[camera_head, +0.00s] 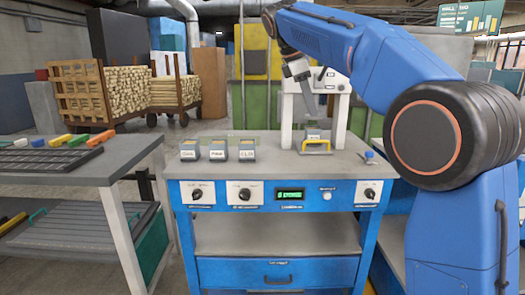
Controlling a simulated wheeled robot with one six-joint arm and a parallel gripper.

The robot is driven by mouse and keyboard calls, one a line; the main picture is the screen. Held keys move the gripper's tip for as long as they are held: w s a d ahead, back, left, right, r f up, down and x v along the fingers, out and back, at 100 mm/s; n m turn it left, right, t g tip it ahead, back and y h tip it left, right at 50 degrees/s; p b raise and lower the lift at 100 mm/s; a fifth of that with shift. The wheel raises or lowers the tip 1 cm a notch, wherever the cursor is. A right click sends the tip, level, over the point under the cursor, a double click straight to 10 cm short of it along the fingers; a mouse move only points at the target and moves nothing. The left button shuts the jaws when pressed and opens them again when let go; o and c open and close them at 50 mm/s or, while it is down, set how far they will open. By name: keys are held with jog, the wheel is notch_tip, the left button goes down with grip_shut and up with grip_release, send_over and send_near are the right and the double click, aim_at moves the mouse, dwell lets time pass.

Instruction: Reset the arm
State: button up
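My blue arm comes up from the right of the head view, and its upper link reaches across to the top middle. My gripper (303,78) hangs below the dark wrist, tilted, in front of the upper part of a white bench machine (341,80). It is small and seen from the side, so I cannot tell whether its fingers are open or shut. Nothing clearly shows held in it. It is well above the grey bench top (270,160).
Three small labelled boxes (217,150) stand on the bench left of a yellow handle (316,147). The blue front (290,193) carries knobs and a green display. A side table (70,175) holds coloured blocks. Wood racks (115,90) stand behind.

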jog(key=s+d+f+m+t+y, duration=0.1)
jog(key=s+d+f+m, duration=0.4)
jog(key=s, duration=0.4)
jog(key=s+d+f+m+y, duration=0.1)
jog(key=s+d+f+m, duration=0.1)
jog(key=s+d+f, duration=0.6)
jog(key=s+d+f+m+t+y, duration=0.1)
jog(key=s+f+m, duration=0.9)
jog(key=s+f, duration=1.1)
jog(key=s+y, duration=0.1)
jog(key=s, duration=0.1)
jog(key=shift+s+d+t, duration=0.25)
jog(key=shift+s+t, duration=0.05)
jog(key=shift+s, duration=0.1)
